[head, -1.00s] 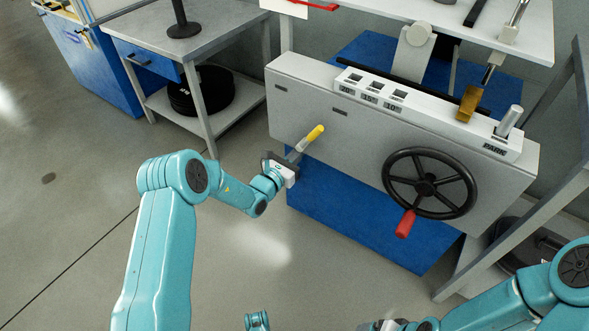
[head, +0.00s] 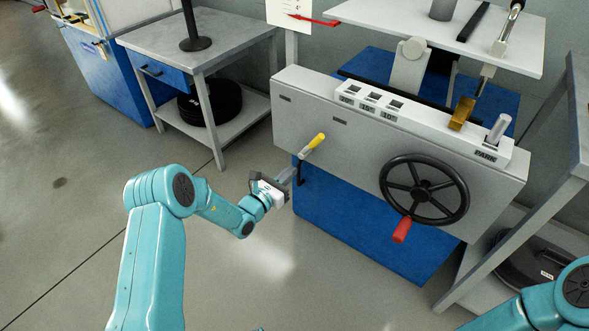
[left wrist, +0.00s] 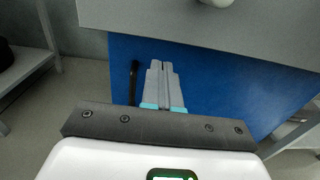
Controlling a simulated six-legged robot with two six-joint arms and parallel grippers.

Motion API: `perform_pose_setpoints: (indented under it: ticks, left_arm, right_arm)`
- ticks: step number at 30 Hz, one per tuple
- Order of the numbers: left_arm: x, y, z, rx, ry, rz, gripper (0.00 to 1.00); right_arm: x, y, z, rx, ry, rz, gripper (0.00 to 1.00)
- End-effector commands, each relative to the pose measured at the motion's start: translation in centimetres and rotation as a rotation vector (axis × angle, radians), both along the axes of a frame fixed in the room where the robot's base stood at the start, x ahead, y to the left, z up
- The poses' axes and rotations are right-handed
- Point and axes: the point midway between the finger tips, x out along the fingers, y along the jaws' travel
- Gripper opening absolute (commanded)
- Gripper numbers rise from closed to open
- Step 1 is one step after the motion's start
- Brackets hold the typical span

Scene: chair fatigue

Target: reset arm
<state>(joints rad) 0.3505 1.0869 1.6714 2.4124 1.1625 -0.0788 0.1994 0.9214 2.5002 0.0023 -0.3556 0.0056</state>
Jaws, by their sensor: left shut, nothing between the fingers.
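My left gripper (head: 291,172) is in front of the left part of the grey machine panel (head: 350,150), just below a lever with a yellow handle (head: 313,143). In the left wrist view its fingers (left wrist: 161,78) are together with nothing between them, against the blue lower face of the machine (left wrist: 215,85). A thin black bar (left wrist: 133,82) stands left of the fingers; I cannot tell whether they touch. The yellow handle is out of the wrist view. My right gripper is out of view; only part of my right arm shows at the bottom right.
A black handwheel (head: 424,190) with a red knob (head: 402,229) sits on the panel. A slotted white strip (head: 425,117) with a brass lever (head: 462,113) tops it. A grey table (head: 195,40) stands at the left. The floor left of my left arm is clear.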

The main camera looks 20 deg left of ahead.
Motion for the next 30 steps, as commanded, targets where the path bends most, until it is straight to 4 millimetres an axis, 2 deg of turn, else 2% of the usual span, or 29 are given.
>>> perform_pose_setpoints:
  ticks: [1, 12, 23, 26, 29, 30]
  left_arm:
    - [-0.9, 0.5, 0.5, -0.002, 0.003, 0.004, 0.0]
    - [-6.6, 2.6, 0.3, -0.001, 0.001, 0.003, 0.0]
    - [-7.8, 2.4, 0.1, 0.002, 0.003, -0.01, 0.0]
    - [-8.8, -0.1, -0.7, 0.019, 0.046, -0.107, 0.0]
    - [-12.0, -5.1, -2.3, 0.074, 0.137, -0.326, 0.0]
    - [-14.0, -7.4, -3.2, 0.113, 0.182, -0.443, 0.0]
  right_arm:
    - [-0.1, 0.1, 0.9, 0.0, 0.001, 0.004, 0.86]
    - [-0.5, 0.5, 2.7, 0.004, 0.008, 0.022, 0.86]
    - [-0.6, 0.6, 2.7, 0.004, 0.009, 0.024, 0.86]
    - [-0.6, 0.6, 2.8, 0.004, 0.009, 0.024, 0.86]
    - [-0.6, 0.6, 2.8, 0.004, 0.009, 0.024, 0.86]
    - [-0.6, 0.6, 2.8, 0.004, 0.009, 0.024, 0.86]
